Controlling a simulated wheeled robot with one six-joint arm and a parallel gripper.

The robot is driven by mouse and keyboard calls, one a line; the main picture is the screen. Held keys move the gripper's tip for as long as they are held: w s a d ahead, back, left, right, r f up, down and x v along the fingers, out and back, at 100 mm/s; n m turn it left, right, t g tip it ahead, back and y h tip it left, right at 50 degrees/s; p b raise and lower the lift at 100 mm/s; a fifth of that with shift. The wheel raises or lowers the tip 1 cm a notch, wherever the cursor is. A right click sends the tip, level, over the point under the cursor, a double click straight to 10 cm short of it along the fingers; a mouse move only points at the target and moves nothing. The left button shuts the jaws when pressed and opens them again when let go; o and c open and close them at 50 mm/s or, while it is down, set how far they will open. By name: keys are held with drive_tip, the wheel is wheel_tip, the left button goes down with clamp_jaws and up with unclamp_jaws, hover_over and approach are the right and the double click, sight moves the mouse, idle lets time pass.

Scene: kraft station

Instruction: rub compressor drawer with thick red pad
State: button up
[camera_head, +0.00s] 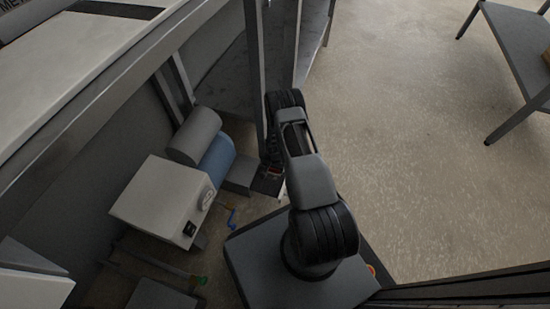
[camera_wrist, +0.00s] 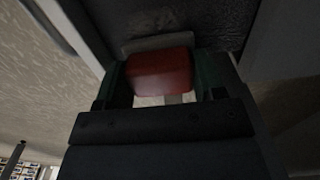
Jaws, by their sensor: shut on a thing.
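My gripper (camera_wrist: 160,85) is shut on the thick red pad (camera_wrist: 158,72), which sits between its two green fingers in the wrist view. Just beyond the pad are a light grey bar (camera_wrist: 150,43) and a dark, scuffed surface (camera_wrist: 200,25). I cannot tell whether the pad touches either one. In the head view my gripper (camera_head: 268,183) is low beside a grey block (camera_head: 240,174), with only a speck of red showing. The compressor appears to be the white box (camera_head: 160,195) with grey and blue cylinders; I cannot make out its drawer for sure.
A metal post (camera_head: 255,75) stands close behind my arm. A blue crank-like piece (camera_head: 231,216) and a hose with a green end (camera_head: 203,281) lie near the white box. A grey table (camera_head: 515,45) stands at the upper right. The concrete floor (camera_head: 410,150) on the right is clear.

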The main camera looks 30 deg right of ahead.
wheel_tip(320, 180, up, 4)
drive_tip(key=shift+d+r+p, duration=0.15)
drive_tip(key=shift+r+p, duration=0.1)
drive_tip(key=shift+p, duration=0.75)
drive_tip(key=shift+r+p, duration=1)
drive_tip(key=shift+r, duration=0.5)
